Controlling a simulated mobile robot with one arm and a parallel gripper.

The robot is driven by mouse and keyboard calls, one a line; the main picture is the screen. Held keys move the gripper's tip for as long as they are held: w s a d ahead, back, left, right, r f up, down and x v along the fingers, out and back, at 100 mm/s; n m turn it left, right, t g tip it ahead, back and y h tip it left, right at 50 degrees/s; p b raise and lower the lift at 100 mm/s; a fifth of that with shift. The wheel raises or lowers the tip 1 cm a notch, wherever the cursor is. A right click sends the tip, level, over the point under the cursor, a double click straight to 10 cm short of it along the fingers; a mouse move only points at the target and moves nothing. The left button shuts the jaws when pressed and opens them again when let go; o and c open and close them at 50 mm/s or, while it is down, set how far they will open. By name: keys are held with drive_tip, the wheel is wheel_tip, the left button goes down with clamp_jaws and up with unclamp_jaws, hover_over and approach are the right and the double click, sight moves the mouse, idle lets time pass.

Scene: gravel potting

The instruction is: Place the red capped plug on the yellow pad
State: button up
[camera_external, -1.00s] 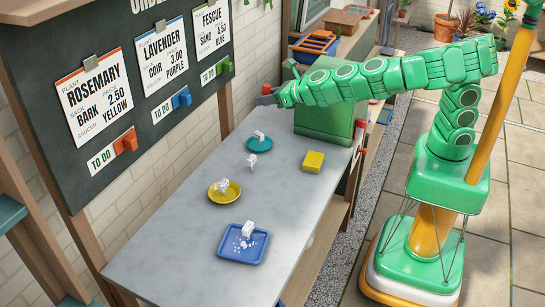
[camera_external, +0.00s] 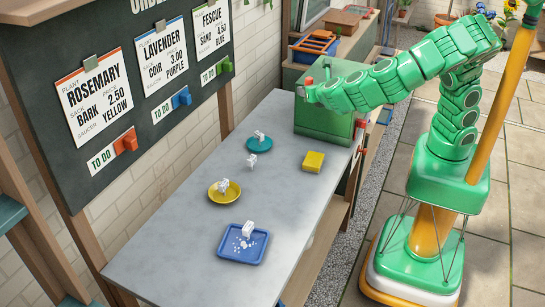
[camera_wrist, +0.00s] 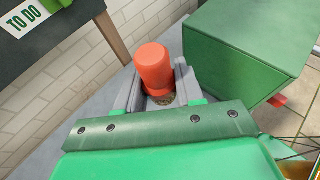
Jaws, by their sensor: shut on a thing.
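My gripper (camera_wrist: 157,90) is shut on the red capped plug (camera_wrist: 154,68), which stands up between the grey jaws in the wrist view. Its lower part is partly hidden by the jaws. In the outside view my gripper (camera_external: 303,91) is above the far end of the table, in front of the green box, and a bit of the plug's red (camera_external: 309,81) shows. The yellow pad (camera_external: 313,161) lies flat on the table near its right edge, nearer the camera than my gripper. Nothing is on the pad.
The green box (camera_external: 324,125) stands at the table's far end, close to my gripper. A teal saucer (camera_external: 250,147), a yellow saucer (camera_external: 213,195) and a blue tray (camera_external: 235,256) hold white pieces. A loose white piece (camera_external: 251,161) lies between. The grey table (camera_external: 280,205) is clear around the pad.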

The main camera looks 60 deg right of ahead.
sight(314, 158)
drive_tip(key=shift+m+g+h, duration=0.5)
drive_tip(key=shift+m+g, duration=0.1)
drive_tip(key=shift+m, duration=0.2)
drive_tip(key=s+f, duration=0.1)
drive_tip(key=f, duration=0.7)
drive_tip(key=s+d+f, duration=0.1)
drive_tip(key=f, duration=0.8)
drive_tip(key=s+f, duration=0.1)
drive_tip(key=f, duration=0.7)
drive_tip(key=shift+d+f, duration=0.15)
drive_tip(key=shift+d, duration=0.15)
drive_tip(key=o, duration=1)
drive_tip(key=shift+f, duration=0.1)
